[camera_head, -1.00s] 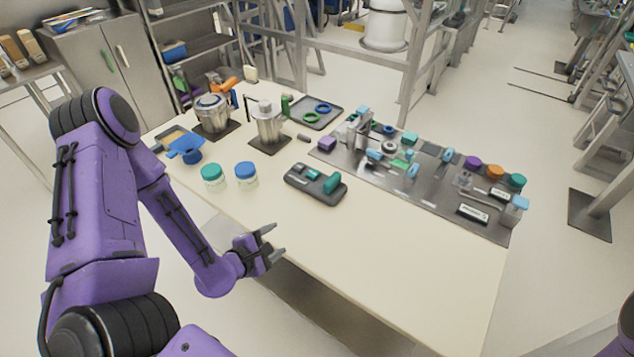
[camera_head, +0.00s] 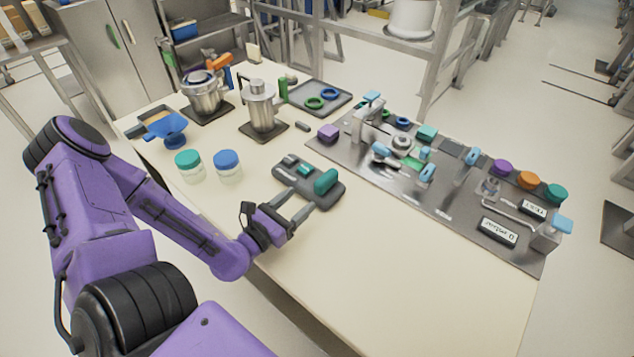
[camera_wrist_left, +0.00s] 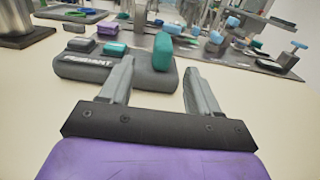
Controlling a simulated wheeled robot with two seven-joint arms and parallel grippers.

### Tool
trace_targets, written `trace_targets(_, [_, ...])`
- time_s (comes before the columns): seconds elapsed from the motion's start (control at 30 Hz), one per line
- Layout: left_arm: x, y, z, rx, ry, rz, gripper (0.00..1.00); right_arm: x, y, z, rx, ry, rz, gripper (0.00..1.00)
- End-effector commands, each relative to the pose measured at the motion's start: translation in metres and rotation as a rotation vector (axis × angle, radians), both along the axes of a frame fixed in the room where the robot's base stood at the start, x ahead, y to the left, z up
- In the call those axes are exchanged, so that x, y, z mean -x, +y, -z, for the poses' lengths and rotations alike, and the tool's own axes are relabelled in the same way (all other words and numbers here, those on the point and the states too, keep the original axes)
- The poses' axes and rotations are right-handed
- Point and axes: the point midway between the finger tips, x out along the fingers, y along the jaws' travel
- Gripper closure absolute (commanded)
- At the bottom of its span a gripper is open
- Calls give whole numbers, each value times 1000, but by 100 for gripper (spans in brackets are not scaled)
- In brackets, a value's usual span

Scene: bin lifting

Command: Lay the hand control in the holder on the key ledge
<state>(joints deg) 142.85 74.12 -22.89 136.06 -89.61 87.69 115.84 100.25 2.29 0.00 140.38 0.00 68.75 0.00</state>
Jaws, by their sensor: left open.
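A dark grey unit (camera_head: 290,176), which looks like the hand control or its rest, lies on the table with small blocks and a rounded teal piece (camera_head: 326,181) on top. In the left wrist view the teal piece (camera_wrist_left: 162,49) stands up at the unit's right end, and the unit's front (camera_wrist_left: 145,79) carries a white-lettered label. My left gripper (camera_head: 298,199) is open at the unit's near edge, fingers pointing at it, with nothing held between them. A steel ledge (camera_head: 440,200) with coloured knobs lies to the right. I cannot tell which fitting is the holder. My right gripper is out of view.
Two jars, teal-lidded (camera_head: 189,166) and blue-lidded (camera_head: 228,166), stand left of the unit. Steel vessels (camera_head: 262,107) and a grey tray (camera_head: 330,107) with rings are behind. A blue funnel (camera_head: 167,130) is at far left. The front right of the table is clear.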

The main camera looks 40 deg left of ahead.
Motion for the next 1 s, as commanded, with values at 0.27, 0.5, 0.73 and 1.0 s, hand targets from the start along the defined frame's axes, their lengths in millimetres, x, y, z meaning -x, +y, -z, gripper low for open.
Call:
trace_targets(0.27, [-36, -2, 11, -1, -3, -4, 38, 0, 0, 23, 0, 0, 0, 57])
trace_targets(0.5, [-64, -7, 6, -1, -1, -3, 38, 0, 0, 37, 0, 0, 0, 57])
trace_targets(0.73, [-99, -14, 0, -7, 1, 2, 38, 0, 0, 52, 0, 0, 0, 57])
trace_targets(1.0, [-105, -15, -3, -1, 1, 0, 38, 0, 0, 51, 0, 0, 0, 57])
